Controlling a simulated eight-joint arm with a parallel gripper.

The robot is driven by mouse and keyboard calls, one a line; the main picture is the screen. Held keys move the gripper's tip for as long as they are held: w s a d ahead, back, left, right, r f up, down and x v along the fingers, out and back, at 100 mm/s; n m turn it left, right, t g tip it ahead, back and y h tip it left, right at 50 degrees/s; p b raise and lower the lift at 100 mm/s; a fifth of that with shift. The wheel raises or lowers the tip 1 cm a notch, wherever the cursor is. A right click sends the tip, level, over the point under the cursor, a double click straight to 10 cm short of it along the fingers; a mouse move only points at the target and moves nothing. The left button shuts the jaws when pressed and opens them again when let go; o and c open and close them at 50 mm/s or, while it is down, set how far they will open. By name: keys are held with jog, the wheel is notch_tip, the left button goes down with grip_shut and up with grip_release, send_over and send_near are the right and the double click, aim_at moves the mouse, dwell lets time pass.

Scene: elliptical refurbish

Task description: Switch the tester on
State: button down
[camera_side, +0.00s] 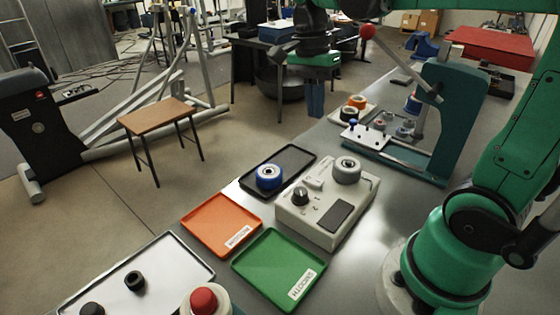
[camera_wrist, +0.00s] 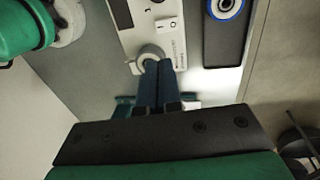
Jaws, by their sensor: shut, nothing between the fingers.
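The tester (camera_side: 325,222) is a beige box on the bench with a black knob (camera_side: 300,196), a dark panel (camera_side: 335,217) and a grey wheel (camera_side: 347,169) on top. A small pale rocker switch (camera_side: 314,184) sits near the knob. In the wrist view the white switch (camera_wrist: 166,24) lies on the tester's face, beyond my fingertips; its on or off position cannot be told. My gripper (camera_side: 316,114) is shut and empty, pointing down, raised above the bench behind the tester. In the wrist view my gripper (camera_wrist: 159,64) overlaps the grey wheel's edge.
A black tray (camera_side: 298,157) with a blue wheel (camera_side: 269,177) stands left of the tester. Orange (camera_side: 205,222) and green (camera_side: 262,262) labelled trays lie in front. A teal press-like stand (camera_side: 440,125) rises behind right. A red button (camera_side: 203,300) is at the front.

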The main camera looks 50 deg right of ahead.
aim_at(318, 181)
jog(key=f, duration=0.4)
jog(key=s+f, duration=0.1)
jog(key=f, duration=0.8)
jog(key=shift+s, duration=0.4)
